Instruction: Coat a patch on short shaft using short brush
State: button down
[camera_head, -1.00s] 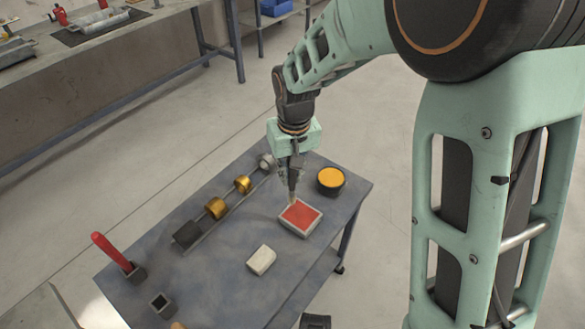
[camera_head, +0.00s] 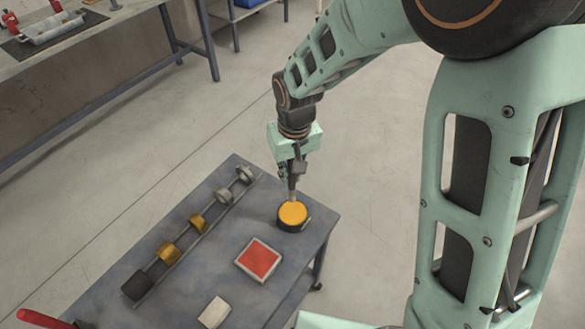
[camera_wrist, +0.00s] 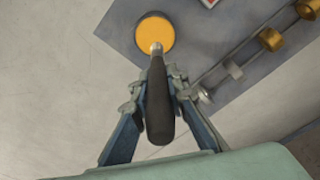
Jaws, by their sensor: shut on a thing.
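My gripper (camera_head: 293,178) points down over the back right of the table and is shut on a short brush. In the wrist view the brush's dark handle (camera_wrist: 159,105) lies between my fingers (camera_wrist: 156,82). Its pale tip end is over the orange face of a round dark pot (camera_head: 293,215), which also shows in the wrist view (camera_wrist: 153,32). I cannot tell whether the tip touches the orange. A thin shaft (camera_head: 184,250) with gold and grey collars and a dark block at its near end lies along the table's left side; it partly shows in the wrist view.
A shallow tray with a red face (camera_head: 258,260) sits on the table (camera_head: 215,272) nearer than the pot. A white block (camera_head: 214,312) lies nearer still. A red handle (camera_head: 42,319) shows at the lower left. A workbench (camera_head: 95,62) stands behind, with open floor between.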

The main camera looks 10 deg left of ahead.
aim_at(292, 190)
jog(key=shift+w+d+f, duration=0.1)
jog(key=shift+w, duration=0.1)
jog(key=shift+f+b, duration=2.05)
jog(key=shift+f, duration=0.85)
jog(key=shift+s+f+b, duration=0.1)
jog(key=shift+f+b, duration=0.45)
jog(key=shift+r, duration=0.15)
jog(key=shift+r+p, duration=2.45)
jog(key=shift+r, duration=0.95)
